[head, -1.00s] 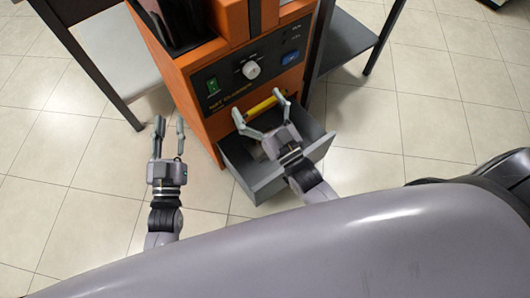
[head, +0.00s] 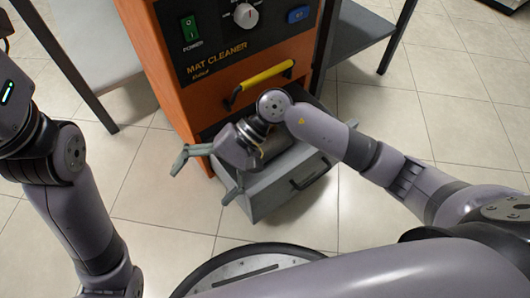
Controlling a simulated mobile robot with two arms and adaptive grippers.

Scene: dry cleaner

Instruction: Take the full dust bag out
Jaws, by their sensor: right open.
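The orange mat cleaner (head: 160,50) stands ahead, with its grey drawer (head: 280,197) pulled out at the bottom. My right gripper (head: 203,185) is open and empty, over the left part of the drawer. Its two fingers are spread and point left, one beyond the drawer's left wall and one near its front left corner. A small beige patch (head: 276,146) shows inside the drawer behind my right wrist. It may be the dust bag, but my arm hides most of it. My left arm is at the left edge; its gripper is not in view.
A yellow handle bar (head: 266,76) sits on the machine's front just above the drawer. A panel with a green switch (head: 189,28) and a knob is above that. A table (head: 85,40) stands to the left and a grey shelf (head: 360,38) to the right. Tiled floor is open around.

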